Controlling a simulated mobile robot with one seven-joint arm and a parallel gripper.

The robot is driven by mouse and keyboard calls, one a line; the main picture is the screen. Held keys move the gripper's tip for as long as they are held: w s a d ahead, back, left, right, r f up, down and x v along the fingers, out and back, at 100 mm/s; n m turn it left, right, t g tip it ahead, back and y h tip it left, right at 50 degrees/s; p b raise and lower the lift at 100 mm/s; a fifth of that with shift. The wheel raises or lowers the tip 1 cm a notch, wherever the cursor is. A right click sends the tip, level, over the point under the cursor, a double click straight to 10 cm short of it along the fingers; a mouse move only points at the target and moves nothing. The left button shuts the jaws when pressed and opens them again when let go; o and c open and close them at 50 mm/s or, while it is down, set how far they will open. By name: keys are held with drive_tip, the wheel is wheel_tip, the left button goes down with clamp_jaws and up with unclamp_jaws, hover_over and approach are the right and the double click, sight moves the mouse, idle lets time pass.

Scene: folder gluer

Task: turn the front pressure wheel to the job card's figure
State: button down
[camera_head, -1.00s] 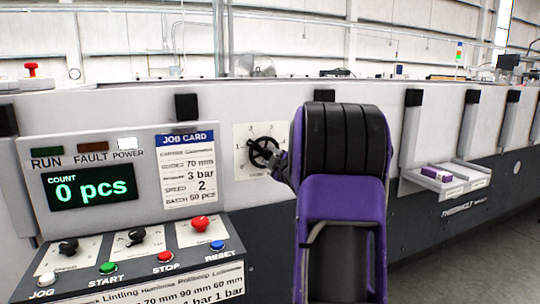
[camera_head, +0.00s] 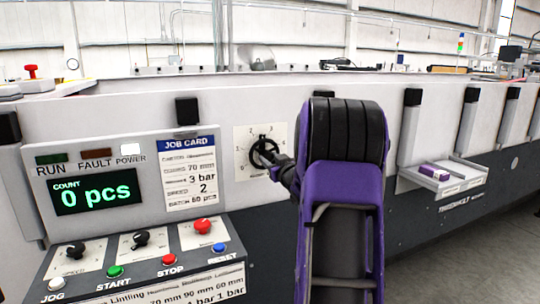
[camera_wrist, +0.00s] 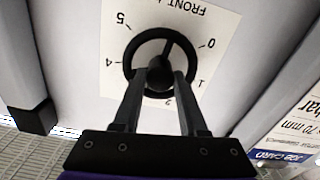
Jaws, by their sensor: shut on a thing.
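The front pressure wheel (camera_head: 263,152) is a small black handwheel on a white dial plate (camera_head: 243,166), left of my arm. In the wrist view the wheel (camera_wrist: 130,55) appears upside down, with 0, 1, 2, 4 and 5 readable around it. One visible spoke runs from the hub toward the picture's top, between 5 and 0; I cannot tell whether it is the pointer. My gripper (camera_wrist: 158,77) is shut on the wheel at its hub; in the head view the gripper (camera_head: 274,161) partly covers the wheel. The job card (camera_head: 190,172) shows 70 mm, 3 bar and 2.
The control panel (camera_head: 75,230) with knobs and buttons juts out at lower left, below a display (camera_head: 97,191) reading 0 pcs. Black brackets (camera_head: 187,110) line the machine's wall. A tray (camera_head: 460,182) with a purple carton sticks out at right.

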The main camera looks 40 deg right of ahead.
drive_tip(key=shift+m+p, duration=1)
drive_tip(key=shift+m, duration=1.3)
drive_tip(key=shift+f, duration=0.1)
drive_tip(key=shift+c, duration=2.2)
unclamp_jaws()
drive_tip(key=v, duration=1.7)
drive_tip(key=shift+s+b, duration=0.2)
drive_tip(key=shift+b, duration=0.2)
drive_tip(key=shift+a, duration=0.1)
